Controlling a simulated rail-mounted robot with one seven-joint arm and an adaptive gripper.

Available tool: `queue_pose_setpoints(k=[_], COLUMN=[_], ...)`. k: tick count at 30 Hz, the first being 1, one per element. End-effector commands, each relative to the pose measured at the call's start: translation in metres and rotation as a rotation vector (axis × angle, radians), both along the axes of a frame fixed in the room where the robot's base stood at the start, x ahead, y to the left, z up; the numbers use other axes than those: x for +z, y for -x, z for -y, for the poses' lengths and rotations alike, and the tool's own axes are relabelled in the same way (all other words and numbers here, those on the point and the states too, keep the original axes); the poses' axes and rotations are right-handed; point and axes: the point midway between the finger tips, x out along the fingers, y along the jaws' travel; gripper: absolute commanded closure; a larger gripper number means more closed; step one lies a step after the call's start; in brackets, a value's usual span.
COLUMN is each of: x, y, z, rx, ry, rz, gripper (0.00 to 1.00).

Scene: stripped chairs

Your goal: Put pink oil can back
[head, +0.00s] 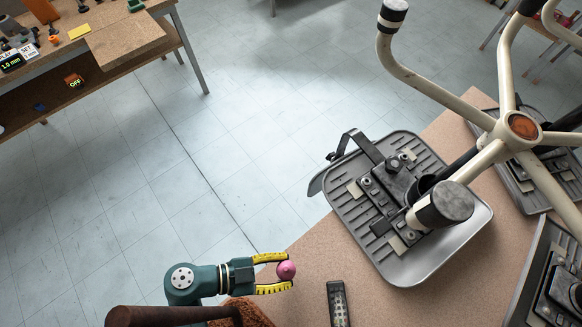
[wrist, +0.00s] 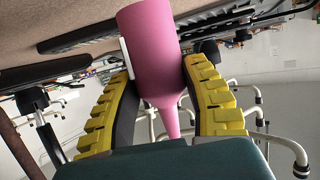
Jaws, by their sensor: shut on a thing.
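The pink oil can (head: 286,270) is between the yellow fingers of my gripper (head: 274,273), at the lower middle of the head view. In the wrist view the pink oil can (wrist: 153,50) shows as a wide pink body with a narrower part pointing toward the palm. The fingers of my gripper (wrist: 160,105) are shut on it, one on each side. In the head view the can is over or beside the left edge of the brown tabletop (head: 385,300); its height above the top is hard to tell.
A grey ribbed seat with a metal mechanism (head: 345,190) lies on the tabletop, with a cream chair base (head: 490,150) above it. A dark remote-like device (head: 338,303) lies nearby. A workbench (head: 125,40) with small items stands at upper left. Open floor (head: 150,150) lies between.

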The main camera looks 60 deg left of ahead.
Motion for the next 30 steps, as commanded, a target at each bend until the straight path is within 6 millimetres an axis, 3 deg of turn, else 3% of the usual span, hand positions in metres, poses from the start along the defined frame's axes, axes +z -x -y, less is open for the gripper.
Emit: queue_pose_setpoints(k=[3,9,15,23,24,27,30], x=[0.003,0.003,-0.034,-0.035,-0.034,-0.034,-0.034], y=[-0.016,-0.029,-0.028,-0.028,-0.028,-0.028,-0.028], z=[0.007,0.013,0.011,0.011,0.011,0.011,0.011], rx=[-0.007,-0.003,0.002,0.002,0.001,0.001,0.001], ry=[-0.003,-0.001,0.000,-0.002,-0.002,-0.002,-0.002], rz=[0.001,0.002,0.000,0.000,0.000,0.000,0.000], gripper=[0.93,0.93,0.93,0.93,0.45,0.29,0.29])
